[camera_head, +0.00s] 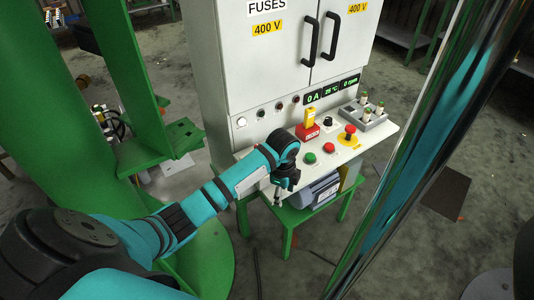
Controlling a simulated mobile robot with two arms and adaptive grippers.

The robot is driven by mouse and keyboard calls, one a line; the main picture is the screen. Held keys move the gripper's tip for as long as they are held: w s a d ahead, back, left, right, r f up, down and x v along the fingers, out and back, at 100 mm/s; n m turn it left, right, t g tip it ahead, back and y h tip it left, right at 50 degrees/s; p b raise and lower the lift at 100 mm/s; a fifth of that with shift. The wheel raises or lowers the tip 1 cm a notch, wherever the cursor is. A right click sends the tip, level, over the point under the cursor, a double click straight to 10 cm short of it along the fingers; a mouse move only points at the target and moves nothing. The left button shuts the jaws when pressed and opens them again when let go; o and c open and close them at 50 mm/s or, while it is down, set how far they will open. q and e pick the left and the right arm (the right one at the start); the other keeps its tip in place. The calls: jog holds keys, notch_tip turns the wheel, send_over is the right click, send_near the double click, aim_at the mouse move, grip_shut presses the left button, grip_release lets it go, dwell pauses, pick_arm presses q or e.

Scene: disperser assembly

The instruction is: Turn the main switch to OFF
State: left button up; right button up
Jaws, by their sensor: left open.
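A grey-white control cabinet (228,75) has a sloping front panel with controls. A red block with an upright yellow part (309,117) sits on this panel and may be the main switch; its label is too small to read. A black knob (328,122) is just right of it. My left gripper (279,197) is open and points down at the front left edge of the panel, in front of and left of the red block, apart from it. My wrist hides part of the panel's left side. My right gripper does not show.
A green button (310,158), a red button (329,148) and a red mushroom button on yellow (349,132) lie near the red block. A grey holder with fuses (366,115) stands at the panel's right. A motor (315,190) sits below. Green frames (150,130) stand at left.

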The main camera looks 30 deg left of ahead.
pick_arm(q)
jog(key=w+a+r+m+g, duration=0.1)
jog(key=w+a+r+m, duration=0.25)
jog(key=a+r, duration=0.45)
jog(key=w+a+r+m, duration=0.3)
jog(key=w+a+r, duration=0.15)
jog(key=r, duration=0.75)
jog(key=shift+n, duration=0.25)
jog(key=f, duration=1.7)
jog(key=shift+w+d+f, duration=0.1)
jog(key=shift+w+d, duration=0.15)
jog(key=shift+d, duration=0.15)
grip_shut()
